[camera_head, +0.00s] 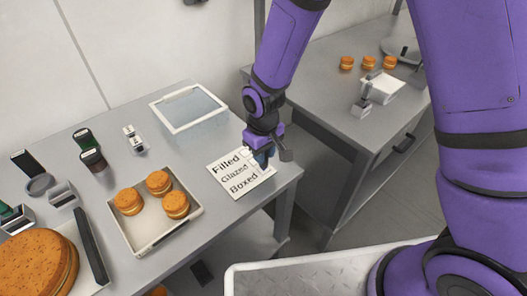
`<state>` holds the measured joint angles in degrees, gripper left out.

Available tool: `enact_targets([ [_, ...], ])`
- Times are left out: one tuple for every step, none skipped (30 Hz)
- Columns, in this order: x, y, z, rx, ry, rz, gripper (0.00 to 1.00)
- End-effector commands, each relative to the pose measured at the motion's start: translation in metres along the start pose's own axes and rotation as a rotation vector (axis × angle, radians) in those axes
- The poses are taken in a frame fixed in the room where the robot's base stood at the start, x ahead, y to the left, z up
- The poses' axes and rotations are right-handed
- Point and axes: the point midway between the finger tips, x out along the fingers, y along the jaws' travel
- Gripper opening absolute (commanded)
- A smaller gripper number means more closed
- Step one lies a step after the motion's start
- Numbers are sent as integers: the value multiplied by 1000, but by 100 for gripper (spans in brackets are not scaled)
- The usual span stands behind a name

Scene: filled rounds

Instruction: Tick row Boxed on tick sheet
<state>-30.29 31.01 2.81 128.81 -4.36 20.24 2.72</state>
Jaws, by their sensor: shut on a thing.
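The tick sheet (238,186) is a white card lying flat near the right corner of the grey table. Its rows read Filled, Glazed and Boxed from top to bottom, with Boxed nearest the table's front edge. My gripper (268,158) is over the sheet's right side, beside the row words. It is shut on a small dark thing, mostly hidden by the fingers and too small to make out. The gripper covers part of the tick boxes, so I cannot tell whether any marks are there or whether the held thing touches the sheet.
A tray (150,236) with three orange-brown rounds stands left of the sheet. A white-framed pane (188,108) lies behind. Several small tools and a big round cake (36,262) fill the left. A second table (330,110) stands across a gap at right.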

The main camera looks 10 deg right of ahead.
Motion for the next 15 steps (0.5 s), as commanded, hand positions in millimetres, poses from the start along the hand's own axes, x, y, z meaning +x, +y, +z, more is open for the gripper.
enact_targets([
  [1,0,0,0,0,0,1],
  [1,0,0,0,0,0,1],
  [1,0,0,0,0,0,1],
  [2,0,0,0,0,0,1],
  [2,0,0,0,0,0,1],
  [2,0,0,0,0,0,1],
  [3,0,0,0,0,0,1],
  [3,0,0,0,0,0,1],
  [3,0,0,0,0,0,1],
  [4,0,0,0,0,0,1],
  [4,0,0,0,0,0,1],
  [4,0,0,0,0,0,1],
  [5,0,0,0,0,0,1],
  [5,0,0,0,0,0,1],
  [6,0,0,0,0,0,1],
])
